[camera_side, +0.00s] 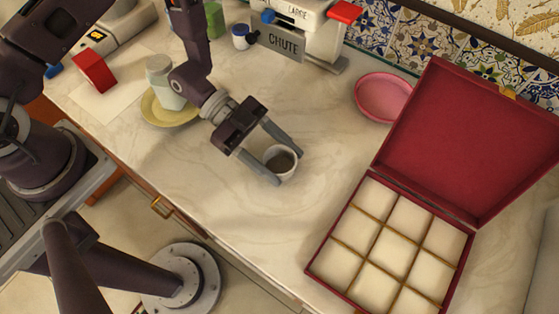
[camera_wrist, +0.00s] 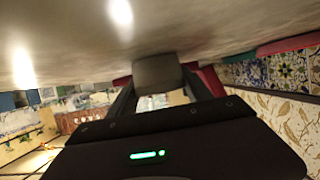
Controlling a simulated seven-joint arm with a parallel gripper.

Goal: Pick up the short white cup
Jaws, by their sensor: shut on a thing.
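The short white cup (camera_side: 288,175) is upright over the middle of the counter in the side view, with a dark inside. My gripper (camera_side: 286,166) is shut on it, one finger on each side of its wall. In the wrist view the cup (camera_wrist: 158,72) shows as a shaded grey shape between the fingers of my gripper (camera_wrist: 160,88), close to the counter surface. I cannot tell whether its base touches the counter.
An open red box (camera_side: 318,272) with several pale compartments stands at right. A pink plate (camera_side: 384,98) lies behind it. A taller pale cup (camera_side: 160,74) stands on a yellow plate (camera_side: 152,113) at left. A machine marked CHUTE (camera_side: 284,44) is at the back. Counter around the cup is clear.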

